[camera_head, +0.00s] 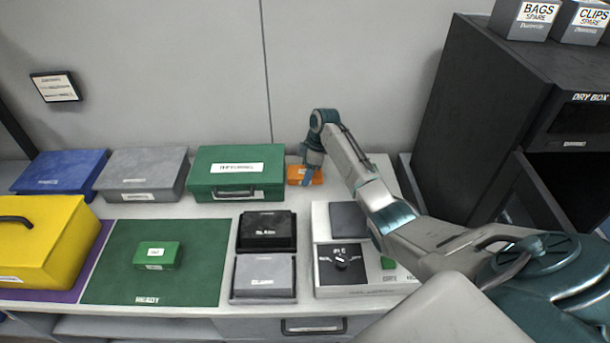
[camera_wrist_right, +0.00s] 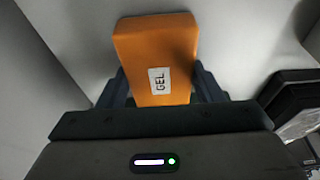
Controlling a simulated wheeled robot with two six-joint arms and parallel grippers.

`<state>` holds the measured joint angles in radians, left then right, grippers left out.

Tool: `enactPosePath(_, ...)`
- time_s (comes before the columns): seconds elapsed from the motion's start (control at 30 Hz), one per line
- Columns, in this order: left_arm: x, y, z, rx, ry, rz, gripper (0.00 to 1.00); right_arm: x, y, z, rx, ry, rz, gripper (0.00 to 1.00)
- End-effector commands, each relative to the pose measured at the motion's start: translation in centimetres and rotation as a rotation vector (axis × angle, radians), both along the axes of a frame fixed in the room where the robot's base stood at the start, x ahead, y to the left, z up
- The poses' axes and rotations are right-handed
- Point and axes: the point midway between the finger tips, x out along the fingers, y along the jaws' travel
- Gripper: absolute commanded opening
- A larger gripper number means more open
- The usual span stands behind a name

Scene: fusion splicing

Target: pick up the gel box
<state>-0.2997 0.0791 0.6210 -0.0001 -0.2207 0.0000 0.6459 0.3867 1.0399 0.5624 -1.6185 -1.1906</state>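The gel box (camera_head: 297,172) is a small orange box at the back of the table, beside the large green case. In the right wrist view the gel box (camera_wrist_right: 155,50) shows its white GEL label. My right gripper (camera_head: 308,180) is down at the box in the head view. In the right wrist view its dark fingers (camera_wrist_right: 160,88) stand on both sides of the box, very close to it. I cannot tell whether they press on it or whether the box is off the table. My left gripper is not in view.
Blue, grey and green cases (camera_head: 237,172) line the back of the table. A yellow case (camera_head: 45,235), a green mat (camera_head: 115,285) with a small green box (camera_head: 156,256), and black and grey bins (camera_head: 264,272) stand nearer. A black dry box cabinet (camera_head: 480,120) is on the right.

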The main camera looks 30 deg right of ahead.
Motion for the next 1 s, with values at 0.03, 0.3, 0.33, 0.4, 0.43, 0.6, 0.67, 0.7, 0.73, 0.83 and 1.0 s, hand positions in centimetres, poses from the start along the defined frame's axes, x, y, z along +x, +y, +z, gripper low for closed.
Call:
enactPosePath(0.03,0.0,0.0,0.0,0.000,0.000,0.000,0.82,0.0,0.0,0.1,-0.001,-0.001,0.000,0.37)
enactPosePath(0.3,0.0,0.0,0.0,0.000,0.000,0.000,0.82,0.1,0.0,0.2,0.000,-0.002,-0.001,0.32)
enactPosePath(0.33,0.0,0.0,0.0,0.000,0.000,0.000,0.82,0.1,0.0,0.2,0.000,-0.002,0.000,0.32)
enactPosePath(0.4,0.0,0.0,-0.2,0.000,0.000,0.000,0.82,0.1,0.0,0.5,-0.001,-0.003,0.000,0.32)
enactPosePath(0.43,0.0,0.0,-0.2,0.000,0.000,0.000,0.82,0.1,0.0,0.7,-0.001,-0.003,0.000,0.32)
enactPosePath(0.6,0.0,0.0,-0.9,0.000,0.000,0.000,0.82,0.1,-0.1,2.6,-0.001,-0.006,0.001,0.32)
enactPosePath(0.67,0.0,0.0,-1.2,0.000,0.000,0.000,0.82,0.2,-0.1,3.6,-0.001,-0.007,0.000,0.32)
enactPosePath(0.7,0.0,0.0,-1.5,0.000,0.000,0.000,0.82,0.2,-0.1,4.3,-0.001,-0.007,0.001,0.32)
enactPosePath(0.73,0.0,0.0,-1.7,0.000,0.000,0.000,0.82,0.1,-0.1,4.9,-0.002,-0.007,0.001,0.32)
enactPosePath(0.83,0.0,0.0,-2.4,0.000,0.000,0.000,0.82,0.2,-0.1,7.2,-0.001,-0.008,0.001,0.32)
enactPosePath(1.0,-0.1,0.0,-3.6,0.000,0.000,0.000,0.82,0.2,-0.1,11.2,-0.001,-0.009,0.001,0.32)
